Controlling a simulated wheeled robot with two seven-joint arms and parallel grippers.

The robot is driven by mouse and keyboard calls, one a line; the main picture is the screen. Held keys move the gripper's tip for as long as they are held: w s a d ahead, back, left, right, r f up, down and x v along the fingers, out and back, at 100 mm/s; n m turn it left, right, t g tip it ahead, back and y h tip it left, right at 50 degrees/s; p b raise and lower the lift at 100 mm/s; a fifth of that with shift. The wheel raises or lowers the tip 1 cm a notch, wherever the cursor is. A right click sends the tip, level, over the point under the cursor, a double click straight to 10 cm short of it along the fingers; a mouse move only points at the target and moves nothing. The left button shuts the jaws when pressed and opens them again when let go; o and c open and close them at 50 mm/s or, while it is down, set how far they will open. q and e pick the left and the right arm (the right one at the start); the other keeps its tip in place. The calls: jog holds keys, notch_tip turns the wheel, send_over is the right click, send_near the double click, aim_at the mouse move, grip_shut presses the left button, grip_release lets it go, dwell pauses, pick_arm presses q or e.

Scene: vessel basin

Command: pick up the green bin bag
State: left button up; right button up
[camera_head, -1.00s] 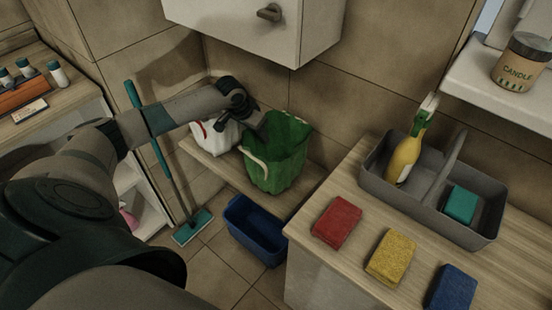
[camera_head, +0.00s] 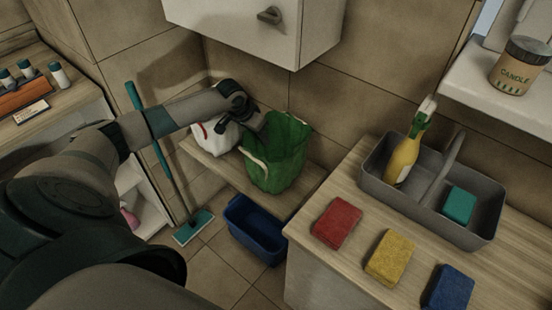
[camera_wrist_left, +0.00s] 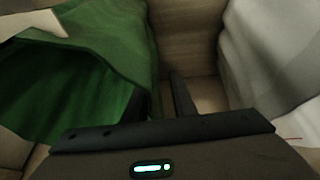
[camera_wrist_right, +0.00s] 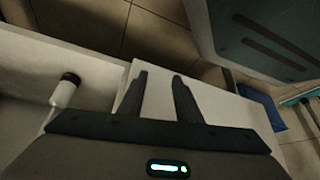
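The green bin bag (camera_head: 278,158) stands open-topped on a low wooden shelf, with a pale handle strip at its front left. My left gripper (camera_head: 262,127) is at the bag's upper left rim, between it and a white bag. In the left wrist view the green bag (camera_wrist_left: 95,55) fills the left side. The fingers of my left gripper (camera_wrist_left: 160,98) are apart, the left one close against or overlapping the bag's edge; I cannot tell whether the bag's wall lies between them. My right gripper (camera_wrist_right: 160,95) is open and empty, outside the head view.
The white bag (camera_head: 213,137) stands left of the green one. A blue tub (camera_head: 257,232) and a teal mop (camera_head: 192,227) are on the floor. A wall cabinet (camera_head: 255,30) hangs above. The right counter holds a grey caddy (camera_head: 408,200) and red, yellow and blue sponges.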

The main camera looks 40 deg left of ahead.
pick_arm(q)
grip_shut()
pick_arm(e)
jog(key=shift+f, duration=0.15)
